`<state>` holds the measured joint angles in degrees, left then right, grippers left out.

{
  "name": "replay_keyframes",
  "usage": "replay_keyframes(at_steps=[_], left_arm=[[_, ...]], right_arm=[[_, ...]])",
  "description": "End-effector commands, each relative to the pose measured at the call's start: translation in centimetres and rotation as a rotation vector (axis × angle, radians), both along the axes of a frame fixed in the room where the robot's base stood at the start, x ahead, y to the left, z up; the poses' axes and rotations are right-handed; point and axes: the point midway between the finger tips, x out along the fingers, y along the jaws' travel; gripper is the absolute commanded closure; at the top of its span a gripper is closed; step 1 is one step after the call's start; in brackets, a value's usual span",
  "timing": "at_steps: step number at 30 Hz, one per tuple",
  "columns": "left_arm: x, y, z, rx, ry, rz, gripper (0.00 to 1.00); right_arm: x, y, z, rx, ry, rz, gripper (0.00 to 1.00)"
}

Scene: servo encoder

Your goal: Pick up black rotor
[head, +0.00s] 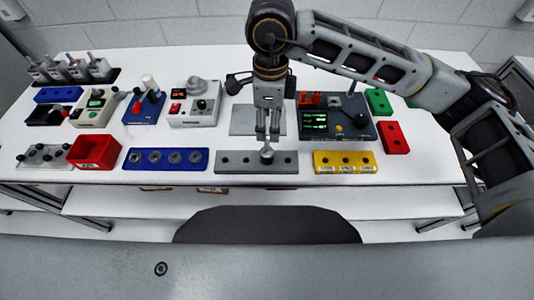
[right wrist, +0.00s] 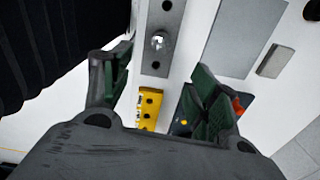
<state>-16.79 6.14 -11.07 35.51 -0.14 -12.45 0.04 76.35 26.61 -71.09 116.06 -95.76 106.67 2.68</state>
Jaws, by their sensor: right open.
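My right gripper (head: 267,137) is open, pointing down over the grey block (head: 232,166) at the table's front middle. A shiny silver part (head: 267,155) stands on that block just below the fingertips; it also shows in the right wrist view (right wrist: 158,41), beyond the open fingers, with nothing between them. I cannot single out the black rotor for sure. Small dark-topped parts sit in a pale tray (head: 38,160) at the front left, and dark round spots show in the yellow block (head: 345,168). My left gripper is out of view.
A blue block (head: 165,168) with several round grey parts and a red bin (head: 93,152) stand left of the grey block. A dark device with a green screen (head: 338,118) stands behind the yellow block. Green and red blocks (head: 394,138) are at right.

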Motion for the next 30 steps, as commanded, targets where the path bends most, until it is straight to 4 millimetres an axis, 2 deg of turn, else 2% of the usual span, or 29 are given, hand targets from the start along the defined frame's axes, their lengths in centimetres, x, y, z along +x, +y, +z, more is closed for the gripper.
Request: replay_keyframes(at_steps=[5, 21, 30], left_arm=[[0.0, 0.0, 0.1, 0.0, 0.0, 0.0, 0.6], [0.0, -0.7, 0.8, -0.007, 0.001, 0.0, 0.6], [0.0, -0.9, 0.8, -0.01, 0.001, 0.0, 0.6]], right_arm=[[0.0, 0.0, -1.1, 0.0, 0.002, -0.001, 0.39], [0.0, 0.1, -7.7, 0.001, 0.002, 0.0, 0.39], [0.0, 0.1, -8.5, 0.001, 0.001, 0.0, 0.39]])
